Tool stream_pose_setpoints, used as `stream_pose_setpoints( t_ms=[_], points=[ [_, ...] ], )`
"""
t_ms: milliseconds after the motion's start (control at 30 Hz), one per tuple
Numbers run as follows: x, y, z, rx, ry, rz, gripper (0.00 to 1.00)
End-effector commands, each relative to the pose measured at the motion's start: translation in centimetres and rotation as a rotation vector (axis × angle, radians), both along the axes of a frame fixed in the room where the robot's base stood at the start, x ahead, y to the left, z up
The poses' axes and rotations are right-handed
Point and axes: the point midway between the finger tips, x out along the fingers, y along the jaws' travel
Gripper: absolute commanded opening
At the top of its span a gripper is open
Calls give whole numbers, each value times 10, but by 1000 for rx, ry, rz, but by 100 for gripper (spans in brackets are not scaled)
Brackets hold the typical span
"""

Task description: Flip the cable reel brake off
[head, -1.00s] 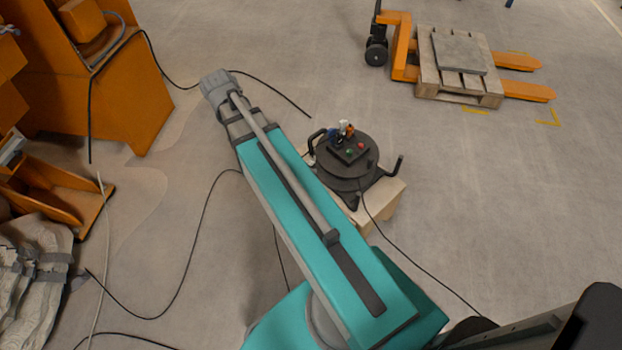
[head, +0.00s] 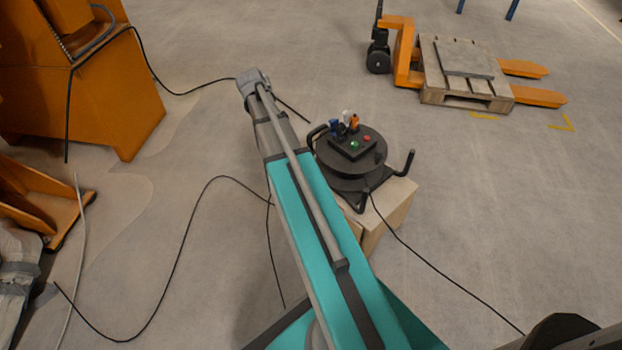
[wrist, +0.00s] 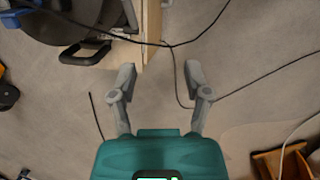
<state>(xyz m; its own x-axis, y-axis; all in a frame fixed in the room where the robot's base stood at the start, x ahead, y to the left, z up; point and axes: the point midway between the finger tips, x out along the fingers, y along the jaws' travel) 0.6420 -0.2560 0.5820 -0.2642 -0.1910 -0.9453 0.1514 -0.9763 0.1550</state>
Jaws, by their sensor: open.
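The black cable reel (head: 362,181) stands on a pale wooden box (head: 397,205) right of my teal arm in the head view. Its top has a dark panel (head: 352,146) with a red and a green button, and blue, white and orange parts behind it. I cannot tell which part is the brake. In the wrist view the reel's edge (wrist: 70,32) and a black handle (wrist: 85,57) show at the upper left. My gripper (wrist: 158,78) is open and empty, right of and below that handle, apart from it. The head view does not show its fingers.
Thin black cables (head: 177,262) cross the floor around my arm. An orange machine (head: 85,95) stands at the left. An orange pallet truck (head: 405,65) with a wooden pallet (head: 455,92) is at the back right. The floor at the right is mostly clear.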

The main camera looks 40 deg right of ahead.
Motion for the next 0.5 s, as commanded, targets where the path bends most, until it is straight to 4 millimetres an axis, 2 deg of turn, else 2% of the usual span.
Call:
stream_pose_setpoints(
  t_ms=[33, 200, 400, 500],
  points=[
    [4, -10, -21, -3, 11, -1, 62],
    [8, -39, -51, -8, 45, 8, 62],
    [9, -65, -76, -10, 78, 13, 62],
    [9, -73, -83, -11, 89, 17, 62]
  ],
)
